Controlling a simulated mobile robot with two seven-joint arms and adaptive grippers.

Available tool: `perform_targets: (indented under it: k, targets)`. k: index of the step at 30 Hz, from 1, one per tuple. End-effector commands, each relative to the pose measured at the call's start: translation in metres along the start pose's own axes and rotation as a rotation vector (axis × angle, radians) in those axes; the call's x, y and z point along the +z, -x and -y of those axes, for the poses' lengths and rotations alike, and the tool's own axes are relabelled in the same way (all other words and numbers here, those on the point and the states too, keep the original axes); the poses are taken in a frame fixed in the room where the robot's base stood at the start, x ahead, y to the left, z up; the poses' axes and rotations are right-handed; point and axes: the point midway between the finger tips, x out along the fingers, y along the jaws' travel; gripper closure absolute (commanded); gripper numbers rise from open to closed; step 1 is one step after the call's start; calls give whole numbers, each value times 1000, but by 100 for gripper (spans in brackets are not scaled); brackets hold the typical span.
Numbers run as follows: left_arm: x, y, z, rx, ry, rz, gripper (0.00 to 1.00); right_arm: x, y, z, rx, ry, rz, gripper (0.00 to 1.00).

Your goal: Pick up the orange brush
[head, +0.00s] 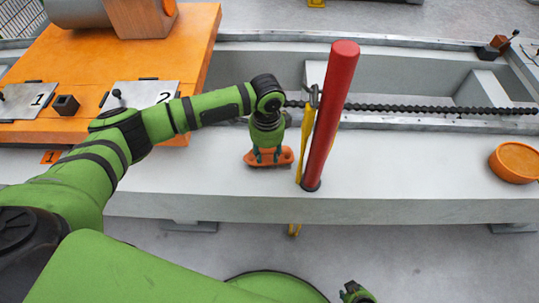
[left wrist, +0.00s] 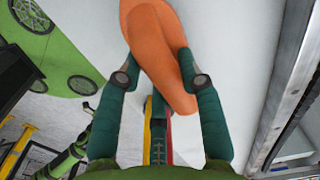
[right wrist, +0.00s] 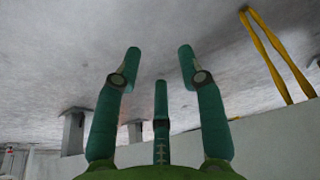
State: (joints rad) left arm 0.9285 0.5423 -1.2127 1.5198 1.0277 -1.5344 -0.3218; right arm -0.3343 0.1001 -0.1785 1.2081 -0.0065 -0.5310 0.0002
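The orange brush (head: 284,157) lies on the light grey beam, left of the red post. My left gripper (head: 266,158) points down at it in the head view, with its fingers over the brush and hiding part of it. In the left wrist view the brush (left wrist: 155,40) lies between and beyond the two green fingertips (left wrist: 158,62). The fingers are spread about as wide as the right ones; I cannot tell whether they touch the brush. My right gripper (right wrist: 160,55) is open and empty; in the head view it shows at the bottom edge (head: 357,293).
A red post (head: 333,115) with a yellow strap (head: 306,140) stands close to the right of the left gripper. A black chain (head: 430,108) runs behind. An orange bowl (head: 515,162) sits at the far right. An orange table with numbered plates (head: 60,60) is at the left.

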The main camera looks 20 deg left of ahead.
Motion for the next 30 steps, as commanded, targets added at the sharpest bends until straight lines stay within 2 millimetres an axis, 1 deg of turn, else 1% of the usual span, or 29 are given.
perform_targets:
  k: [8,11,14,21,24,27,30]
  targets:
    - [0,0,0,0,0,0,100,0,0,0,0,0,-1,60]
    - [0,5,0,0,0,-1,100,-1,1,0,0,1,-4,60]
    - [-1,19,1,-2,0,-4,100,-1,1,-1,1,2,-14,60]
    - [-1,69,1,-3,0,-3,100,-3,-2,-5,6,10,-55,60]
    - [0,85,1,-1,0,-3,100,-4,-3,-6,7,13,-70,60]
    - [0,95,1,0,2,-2,100,-4,-4,-7,7,15,-79,60]
    - [0,100,1,0,2,-1,100,-4,-4,-7,7,15,-85,60]
